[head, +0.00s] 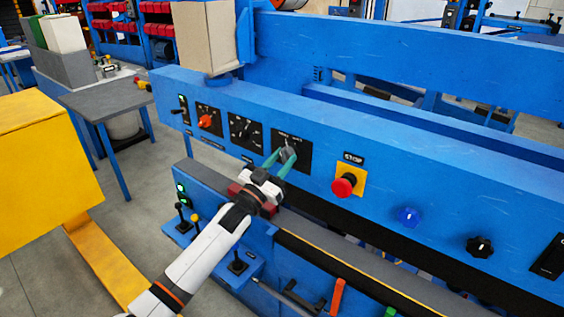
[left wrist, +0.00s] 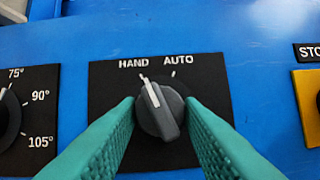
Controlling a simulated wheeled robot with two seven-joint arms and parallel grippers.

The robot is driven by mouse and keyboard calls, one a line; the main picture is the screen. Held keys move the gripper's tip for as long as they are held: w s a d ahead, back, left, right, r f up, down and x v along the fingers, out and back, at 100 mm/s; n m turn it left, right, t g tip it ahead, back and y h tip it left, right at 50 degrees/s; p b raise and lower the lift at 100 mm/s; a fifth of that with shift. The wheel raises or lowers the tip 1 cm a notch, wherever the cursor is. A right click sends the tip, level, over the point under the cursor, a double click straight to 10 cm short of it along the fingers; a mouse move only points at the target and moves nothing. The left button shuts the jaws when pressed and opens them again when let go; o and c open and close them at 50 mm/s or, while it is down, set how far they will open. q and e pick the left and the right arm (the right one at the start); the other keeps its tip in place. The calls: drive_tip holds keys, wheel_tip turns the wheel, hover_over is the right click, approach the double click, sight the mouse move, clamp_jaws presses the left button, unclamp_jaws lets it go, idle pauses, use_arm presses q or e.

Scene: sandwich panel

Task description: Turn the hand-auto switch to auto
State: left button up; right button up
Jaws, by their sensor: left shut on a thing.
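The hand-auto switch is a dark grey knob (left wrist: 160,112) on a black plate marked HAND and AUTO in the left wrist view. Its white pointer line leans up and left to the HAND mark. In the head view the knob (head: 287,153) is on the long blue panel, left of the emergency stop. My left gripper (head: 281,160) reaches it from the front. Its green fingers, also in the left wrist view (left wrist: 159,104), are shut on the knob from left and right. My right gripper is not in view.
A red mushroom button (head: 344,185) on a yellow plate is to the right of the switch. A dial with degree marks (left wrist: 12,115) is to its left. Blue (head: 409,216) and black (head: 480,246) knobs are further right. A ledge with small levers (head: 237,264) lies below.

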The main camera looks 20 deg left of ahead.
use_arm(q)
drive_tip(key=shift+a+f+m+h, duration=0.15)
drive_tip(key=shift+m+h, duration=0.35)
drive_tip(key=shift+m, duration=0.6)
drive_tip(key=m+g, duration=0.1)
drive_tip(key=m, duration=0.1)
drive_tip(key=m+h+b, duration=0.1)
drive_tip(key=shift+m+g+h, duration=0.3)
drive_tip(key=shift+m+g, duration=0.1)
drive_tip(key=m, duration=0.2)
drive_tip(key=m+g+h, duration=0.1)
drive_tip(key=m, duration=0.1)
drive_tip(key=m+g, duration=0.1)
drive_tip(key=m, duration=0.1)
drive_tip(key=shift+w+a+r+h, duration=0.1)
drive_tip(key=shift+a+r+h, duration=0.1)
drive_tip(key=shift+r+h, duration=0.1)
drive_tip(key=shift+m+g, duration=0.3)
drive_tip(key=shift+m, duration=0.2)
drive_tip(key=o, duration=1)
drive_tip(key=shift+c, duration=0.2)
